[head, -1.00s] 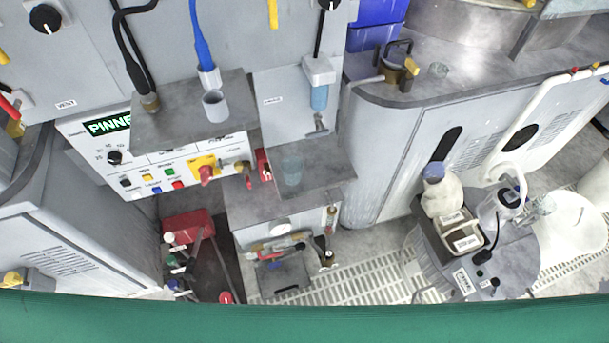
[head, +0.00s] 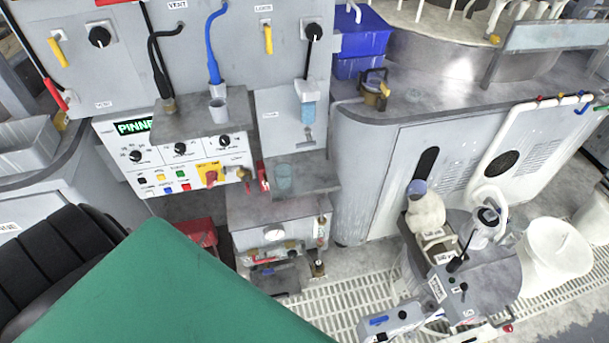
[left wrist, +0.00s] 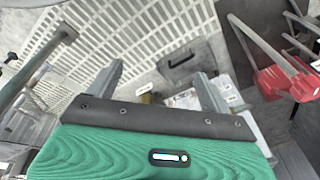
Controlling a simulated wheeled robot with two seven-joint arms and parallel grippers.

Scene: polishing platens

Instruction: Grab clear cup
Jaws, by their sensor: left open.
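A clear cup (head: 284,178) stands upright on a small grey shelf (head: 318,180) in the middle of the head view. It is faint against the grey metal. The clear cup cannot be made out in that view. My left arm's green cover fills the lower left of the head view, and its fingers are hidden there. My right gripper is not in view.
A blue-tinted dispenser (head: 308,110) hangs above the clear cup's shelf. A control panel (head: 180,160) with knobs is to its left. A round stand with a white bottle (head: 425,212) and a white bucket (head: 556,255) are at the right. Open floor grating (head: 345,300) lies in front.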

